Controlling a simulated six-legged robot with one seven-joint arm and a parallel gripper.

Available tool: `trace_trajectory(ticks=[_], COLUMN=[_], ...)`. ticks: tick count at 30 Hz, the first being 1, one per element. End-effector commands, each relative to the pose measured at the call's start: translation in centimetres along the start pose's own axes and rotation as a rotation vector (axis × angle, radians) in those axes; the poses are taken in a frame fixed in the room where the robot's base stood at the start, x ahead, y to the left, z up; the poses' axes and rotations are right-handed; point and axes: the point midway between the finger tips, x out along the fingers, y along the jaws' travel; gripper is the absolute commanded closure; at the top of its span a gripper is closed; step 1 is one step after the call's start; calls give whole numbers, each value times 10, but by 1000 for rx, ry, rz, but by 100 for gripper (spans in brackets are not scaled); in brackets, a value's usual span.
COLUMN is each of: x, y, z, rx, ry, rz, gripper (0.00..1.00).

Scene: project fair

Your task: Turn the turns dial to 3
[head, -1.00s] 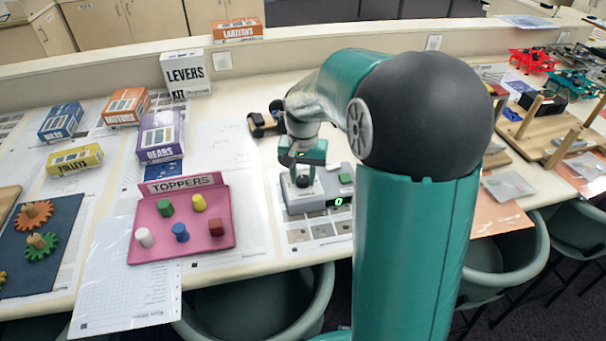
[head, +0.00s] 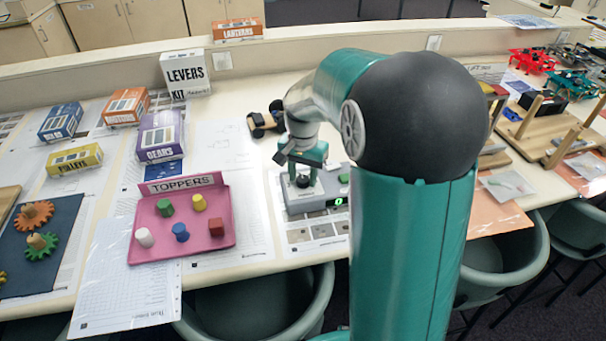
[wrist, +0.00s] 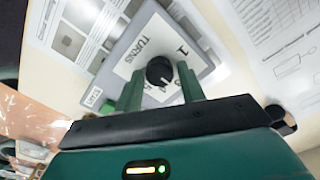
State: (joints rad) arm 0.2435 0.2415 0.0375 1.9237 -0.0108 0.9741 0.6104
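The turns box (head: 322,202) is a grey unit on the table with a white face, a black dial (head: 303,181), a green button (head: 344,178) and a small green display that reads 0. In the wrist view the black dial (wrist: 159,71) shows beside the word TURNS and the number 1; other markings are partly hidden. My gripper (wrist: 160,72) points down at the dial, one teal finger on each side. A narrow gap seems to show between the fingers and the dial, so it looks open around it. The gripper also shows in the head view (head: 303,178).
A pink toppers tray (head: 210,247) with several coloured pegs stands to the left. A small wooden cart (head: 264,122) is behind the box. Kit boxes, such as the levers kit (head: 187,74), stand farther back. Printed sheets lie around the box.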

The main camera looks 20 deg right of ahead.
Motion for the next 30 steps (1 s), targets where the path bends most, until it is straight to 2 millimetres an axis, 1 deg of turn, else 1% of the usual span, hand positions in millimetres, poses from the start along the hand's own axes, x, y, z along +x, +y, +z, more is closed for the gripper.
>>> trace_trajectory(ticks=[1, 2, 10, 14, 17, 27, 30], x=[0, 0, 0, -8, -23, -97, -116], y=[0, 0, 0, 0, 0, 0, 0], z=[0, 0, 0, 0, 0, -1, 0], rx=[0, 0, 0, -1, -1, 0, 0], ry=[0, 0, -1, 0, 1, 3, 2], rz=[0, 0, 1, 0, 0, -2, -1], gripper=[50, 48, 48, 48, 48, 48, 48])
